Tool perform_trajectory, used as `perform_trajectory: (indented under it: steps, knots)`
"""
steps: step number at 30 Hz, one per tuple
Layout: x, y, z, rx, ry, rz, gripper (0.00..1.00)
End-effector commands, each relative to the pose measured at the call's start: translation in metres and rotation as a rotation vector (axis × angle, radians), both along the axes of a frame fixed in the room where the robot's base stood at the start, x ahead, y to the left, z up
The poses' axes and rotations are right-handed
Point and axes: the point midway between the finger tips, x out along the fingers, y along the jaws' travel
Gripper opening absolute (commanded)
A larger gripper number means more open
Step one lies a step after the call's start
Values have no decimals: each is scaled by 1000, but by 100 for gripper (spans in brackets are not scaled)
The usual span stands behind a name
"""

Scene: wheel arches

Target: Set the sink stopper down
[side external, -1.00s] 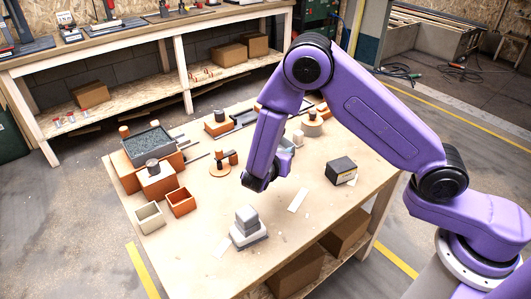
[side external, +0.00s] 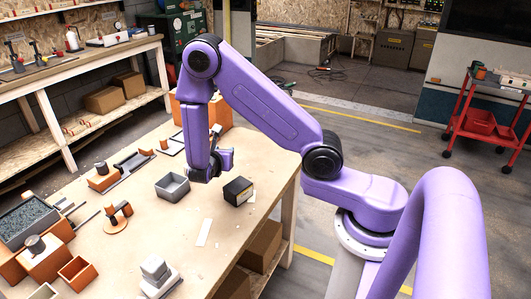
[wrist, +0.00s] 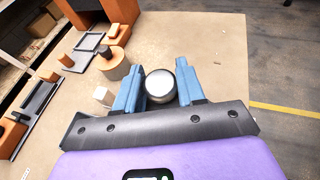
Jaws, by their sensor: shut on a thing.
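My gripper (wrist: 159,78) has blue fingers on both sides of a round, pale-topped piece with a dark rim, which I take to be the sink stopper (wrist: 160,86). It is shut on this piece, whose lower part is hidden. In the side external view, my gripper (side external: 217,164) is over the back right of the table (side external: 203,256), behind the black box and right of the grey bin. The held piece cannot be made out there. Whether it touches the table is unclear.
A grey open bin (side external: 172,187) and a black box (side external: 238,191) stand near my gripper.

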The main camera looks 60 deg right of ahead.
Motion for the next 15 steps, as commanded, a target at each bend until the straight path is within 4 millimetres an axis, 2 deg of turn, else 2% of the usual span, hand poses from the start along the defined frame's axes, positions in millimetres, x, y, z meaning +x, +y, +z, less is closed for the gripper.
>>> perform_trajectory:
  steps: [1, 6, 12, 15]
  knots:
    - [-7, -25, 0, 0, 1, -36, 8]
    - [-33, -94, 1, 1, 2, -133, 8]
    - [-72, -158, 0, 10, 3, -230, 8]
    - [-88, -179, 0, 15, 4, -264, 8]
